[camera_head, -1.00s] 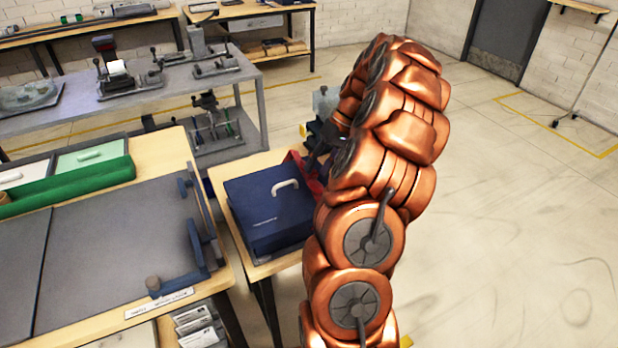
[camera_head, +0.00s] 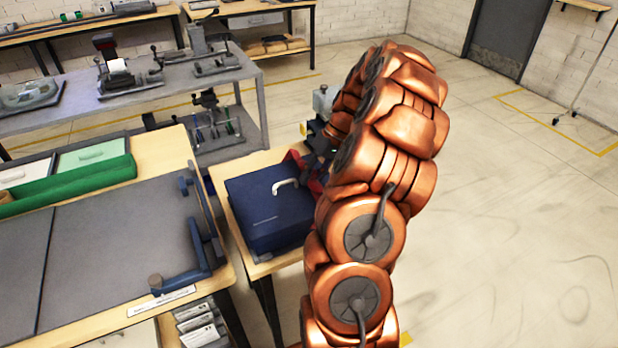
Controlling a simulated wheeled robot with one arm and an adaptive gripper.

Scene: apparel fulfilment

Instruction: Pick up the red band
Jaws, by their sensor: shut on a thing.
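The red band (camera_head: 316,184) shows as a red strip beside the right side of the dark blue box (camera_head: 263,222), at the back right corner of a small wooden table. A red part also shows near the box's far corner. My gripper (camera_head: 314,164) is dark and mostly hidden behind my copper arm. It is at the band and shut on it. The fingertips are too small and covered to see well, and I cannot tell whether the band is clear of the table.
The blue box has a white handle (camera_head: 285,185) on its lid. A grey bench (camera_head: 150,103) with tools stands behind. The floor at right is clear.

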